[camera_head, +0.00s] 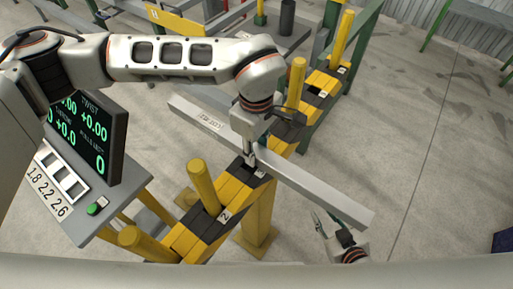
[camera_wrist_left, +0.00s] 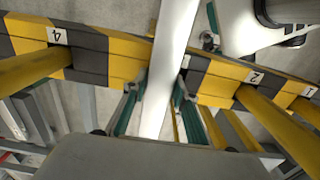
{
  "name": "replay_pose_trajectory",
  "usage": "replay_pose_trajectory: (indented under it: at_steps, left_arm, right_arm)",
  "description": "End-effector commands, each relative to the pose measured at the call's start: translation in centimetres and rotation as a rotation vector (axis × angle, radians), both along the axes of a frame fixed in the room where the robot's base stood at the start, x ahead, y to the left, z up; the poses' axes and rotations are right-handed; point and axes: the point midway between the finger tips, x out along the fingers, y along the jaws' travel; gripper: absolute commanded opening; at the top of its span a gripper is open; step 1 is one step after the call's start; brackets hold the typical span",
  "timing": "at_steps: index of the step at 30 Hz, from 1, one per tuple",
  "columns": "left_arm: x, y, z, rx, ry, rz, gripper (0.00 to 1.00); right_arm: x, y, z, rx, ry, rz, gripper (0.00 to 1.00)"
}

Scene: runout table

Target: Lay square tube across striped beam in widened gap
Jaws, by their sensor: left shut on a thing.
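The square tube (camera_head: 310,190) is a long light-grey bar lying diagonally above or on the striped beam (camera_head: 182,238). It crosses in the wide gap between two yellow posts (camera_head: 203,185) (camera_head: 297,82). Whether it touches the beam I cannot tell. My left gripper (camera_head: 250,158) is shut on the tube over the beam. In the left wrist view the tube (camera_wrist_left: 157,105) runs between the green-padded fingers (camera_wrist_left: 157,103), above the yellow-and-black beam (camera_wrist_left: 110,55). My right gripper (camera_head: 332,226) is open and empty below the tube's right end.
A display (camera_head: 92,130) and a console (camera_head: 115,190) with a green button stand at the left. More yellow posts (camera_head: 342,35) (camera_head: 140,243) rise along the beam. A dark cylinder (camera_head: 287,18) stands at the back.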

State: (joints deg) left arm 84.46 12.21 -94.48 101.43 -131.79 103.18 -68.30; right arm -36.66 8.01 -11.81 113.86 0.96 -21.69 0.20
Motion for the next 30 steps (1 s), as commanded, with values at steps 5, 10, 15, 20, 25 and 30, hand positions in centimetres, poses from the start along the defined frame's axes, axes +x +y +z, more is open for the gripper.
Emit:
replay_pose_trajectory:
  at_steps: [5, 10, 15, 20, 25, 30]
  left_arm:
    - [0.0, -0.1, 0.0, -0.002, -0.002, -0.001, 0.0]
    - [0.0, 0.0, -0.1, -0.001, -0.001, -0.001, 0.44]
    - [0.0, 0.0, -0.1, -0.001, -0.001, 0.0, 0.44]
    - [0.0, 0.0, 0.2, -0.001, -0.001, 0.0, 0.44]
    - [0.1, 0.0, 2.2, -0.001, -0.004, -0.001, 0.44]
    - [0.2, 0.0, 5.7, -0.002, -0.007, 0.0, 0.44]
  right_arm:
    - [0.0, 0.0, 0.0, 0.0, 0.0, 0.0, 0.27]
    - [0.0, 0.0, 0.0, -0.001, 0.0, 0.0, 0.27]
    - [0.0, 0.0, 0.0, -0.001, -0.001, 0.0, 0.27]
    - [0.1, 0.0, 0.2, 0.0, -0.003, 0.0, 0.27]
    - [0.1, 0.0, 0.2, 0.0, -0.003, 0.0, 0.27]
    - [0.1, 0.0, 0.2, 0.001, -0.002, 0.0, 0.27]
